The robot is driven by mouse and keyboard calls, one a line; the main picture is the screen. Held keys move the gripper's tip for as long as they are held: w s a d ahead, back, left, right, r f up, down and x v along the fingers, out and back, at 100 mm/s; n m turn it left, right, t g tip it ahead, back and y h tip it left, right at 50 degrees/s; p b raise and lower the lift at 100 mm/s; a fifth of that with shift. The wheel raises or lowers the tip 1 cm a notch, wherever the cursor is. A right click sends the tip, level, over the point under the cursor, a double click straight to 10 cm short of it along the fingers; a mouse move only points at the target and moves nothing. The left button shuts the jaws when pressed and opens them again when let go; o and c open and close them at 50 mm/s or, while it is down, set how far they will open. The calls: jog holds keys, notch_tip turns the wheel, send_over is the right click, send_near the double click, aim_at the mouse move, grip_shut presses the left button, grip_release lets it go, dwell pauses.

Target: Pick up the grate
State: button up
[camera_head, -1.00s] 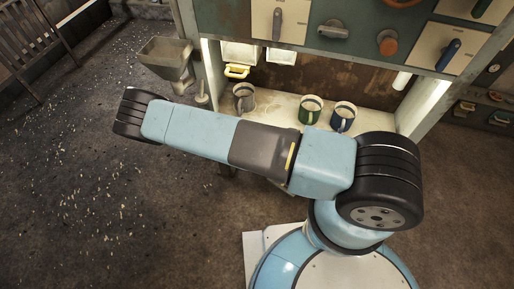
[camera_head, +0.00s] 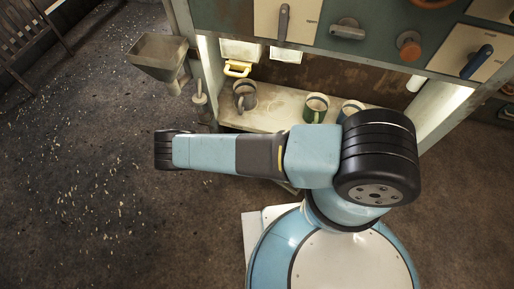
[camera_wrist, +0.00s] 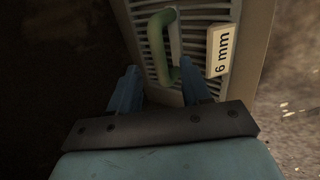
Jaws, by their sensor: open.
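The grate (camera_wrist: 190,19) shows in the wrist view as a pale slatted panel at the top middle. A green handle (camera_wrist: 168,42) stands on it, and a white label (camera_wrist: 220,50) reading "6 mm" is to the handle's right. My gripper (camera_wrist: 158,68) is open, with its two blue fingers apart and pointing toward the grate. The handle's lower end lies between the fingertips in the picture, nearer the right one. I cannot tell whether they touch. The jaws look empty. I cannot make out the grate or my gripper in the head view.
A workbench shelf (camera_head: 275,108) holds a grey mug (camera_head: 243,95), a green mug (camera_head: 316,107) and a partly hidden blue mug (camera_head: 350,108). A metal hopper (camera_head: 158,52) stands to the left. The floor (camera_head: 80,190) at left is open, with scattered chips.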

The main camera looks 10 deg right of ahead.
jog(key=shift+x, duration=3.5)
grip_shut()
